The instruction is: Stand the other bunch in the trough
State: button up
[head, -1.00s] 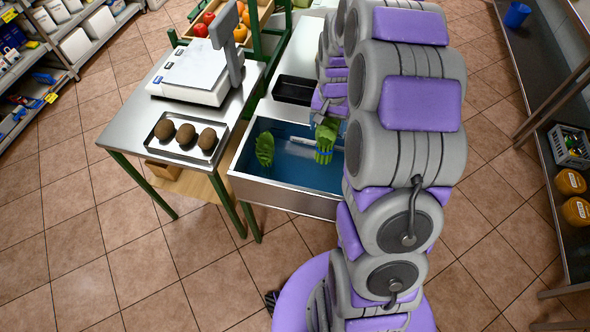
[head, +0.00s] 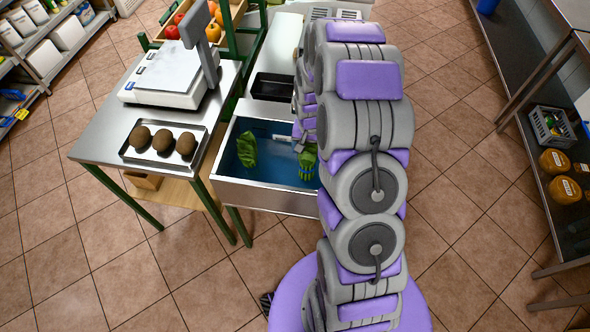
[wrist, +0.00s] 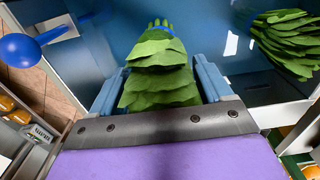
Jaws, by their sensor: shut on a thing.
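The trough (head: 262,199) is a metal-walled basin with a blue interior. One green leafy bunch (head: 247,150) stands in its left part and also shows at the right of the wrist view (wrist: 290,42). My gripper (wrist: 160,85) is shut on the other green bunch (wrist: 158,70), with a blue finger on each side of its leaves. The held bunch's pale stems and blue band point away from my gripper. In the head view this bunch (head: 307,163) is over or in the trough's right part, stems down. My arm hides my fingers there; whether the stems touch the bottom I cannot tell.
A black tray (head: 271,87) sits behind the trough. Left of it, a steel table (head: 97,133) bears a white scale (head: 167,76) and a tray of brown round fruits (head: 128,153). A shelf with a crate (head: 553,128) and jars stands at right. The floor in front is clear.

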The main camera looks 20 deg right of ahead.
notch_tip(320, 180, down, 5)
jog(key=shift+d+r+b, duration=0.15)
jog(key=shift+r+b, duration=0.05)
jog(key=shift+b, duration=0.25)
notch_tip(320, 180, down, 4)
jog(key=shift+f+b, duration=0.1)
jog(key=shift+b, duration=0.35)
jog(key=o, duration=1.7)
jog(key=shift+c, duration=0.2)
